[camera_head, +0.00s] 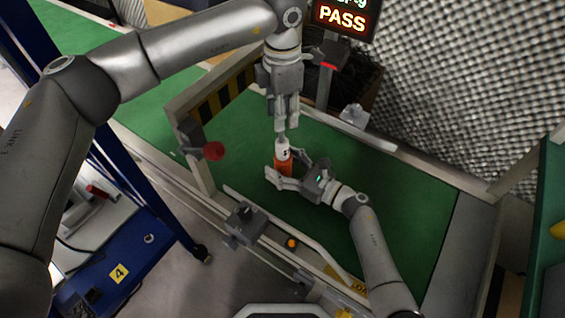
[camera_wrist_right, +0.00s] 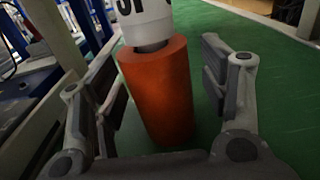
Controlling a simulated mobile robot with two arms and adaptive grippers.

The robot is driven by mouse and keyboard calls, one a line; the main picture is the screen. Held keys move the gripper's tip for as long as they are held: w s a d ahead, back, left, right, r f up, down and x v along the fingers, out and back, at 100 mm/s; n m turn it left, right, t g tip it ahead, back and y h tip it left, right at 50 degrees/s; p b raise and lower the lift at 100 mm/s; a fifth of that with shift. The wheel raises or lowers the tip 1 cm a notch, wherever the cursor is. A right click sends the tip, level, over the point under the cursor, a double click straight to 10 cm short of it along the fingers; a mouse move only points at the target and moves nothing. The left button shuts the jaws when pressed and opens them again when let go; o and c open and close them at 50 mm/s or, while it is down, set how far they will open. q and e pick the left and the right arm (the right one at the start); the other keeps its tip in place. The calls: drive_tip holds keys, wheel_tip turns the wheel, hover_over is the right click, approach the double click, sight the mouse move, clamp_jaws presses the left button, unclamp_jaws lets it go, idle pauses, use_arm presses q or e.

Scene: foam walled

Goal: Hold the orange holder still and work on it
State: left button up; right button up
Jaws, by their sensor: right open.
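The orange holder (camera_head: 283,168) stands upright on the green conveyor surface and shows large in the right wrist view (camera_wrist_right: 160,95). A white cylinder (camera_head: 282,151) with dark lettering sits at its top, and it also shows in the right wrist view (camera_wrist_right: 145,20). My right gripper (camera_head: 286,170) is open, one finger on each side of the holder; in the right wrist view a gap shows at the right finger. My left gripper (camera_head: 282,118) points straight down above the white cylinder, a narrow grey part between them. Its grip is too small to make out.
A frame post with a red button (camera_head: 213,151) stands left. A sign reading PASS (camera_head: 342,18) hangs at the back. Grey foam covers the wall (camera_head: 450,80). A rail (camera_head: 300,245) runs in front.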

drive_tip(key=shift+c, duration=0.4)
drive_tip(key=c, duration=1.1)
